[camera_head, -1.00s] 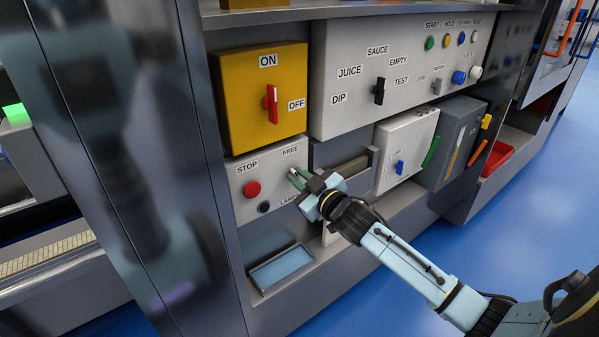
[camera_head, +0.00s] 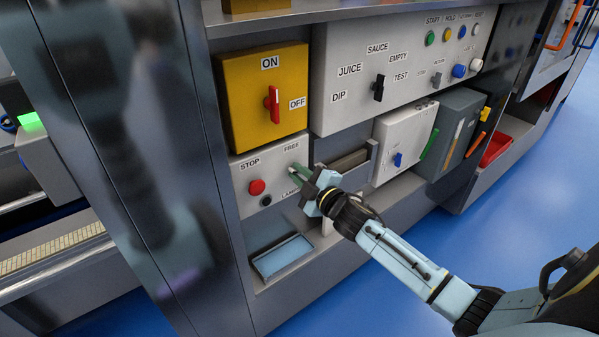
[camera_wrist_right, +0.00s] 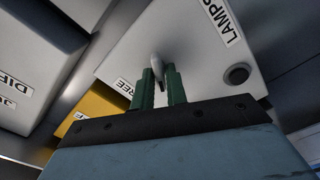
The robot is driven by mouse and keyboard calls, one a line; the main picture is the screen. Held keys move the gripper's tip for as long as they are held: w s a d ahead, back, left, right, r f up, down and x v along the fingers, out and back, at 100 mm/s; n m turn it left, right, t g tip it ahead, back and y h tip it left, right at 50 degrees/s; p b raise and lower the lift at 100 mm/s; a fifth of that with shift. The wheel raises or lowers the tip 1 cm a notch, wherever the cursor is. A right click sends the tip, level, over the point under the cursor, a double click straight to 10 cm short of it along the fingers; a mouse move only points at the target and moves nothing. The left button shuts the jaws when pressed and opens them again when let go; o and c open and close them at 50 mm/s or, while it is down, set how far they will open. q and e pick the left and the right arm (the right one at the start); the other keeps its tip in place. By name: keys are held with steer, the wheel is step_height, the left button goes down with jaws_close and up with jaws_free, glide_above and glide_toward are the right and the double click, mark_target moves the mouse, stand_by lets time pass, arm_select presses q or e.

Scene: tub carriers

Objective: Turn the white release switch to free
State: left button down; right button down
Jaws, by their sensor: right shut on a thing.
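The white release switch (camera_wrist_right: 156,66) is a small pale lever on a light grey panel (camera_head: 240,178). In the right wrist view it sits between the two green fingers of my right gripper (camera_wrist_right: 160,88), which is shut on it. In the head view my right gripper (camera_head: 294,172) reaches the panel just below the FREE label (camera_head: 291,148), and its fingers hide most of the switch. The LAMPS label (camera_wrist_right: 222,22) lies on the other side of the switch. The lever's exact angle is hard to tell. My left gripper is not in view.
A red stop button (camera_head: 257,187) and a black knob (camera_head: 266,201) are left of the fingers. A yellow box (camera_head: 245,110) with a red handle is above. A blue-bottomed tray (camera_head: 282,257) is below. A white box (camera_head: 402,140) stands to the right.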

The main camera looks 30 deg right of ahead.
stand_by(0.4)
steer(key=c, duration=1.5)
jaws_free()
steer(key=shift+o, duration=0.2)
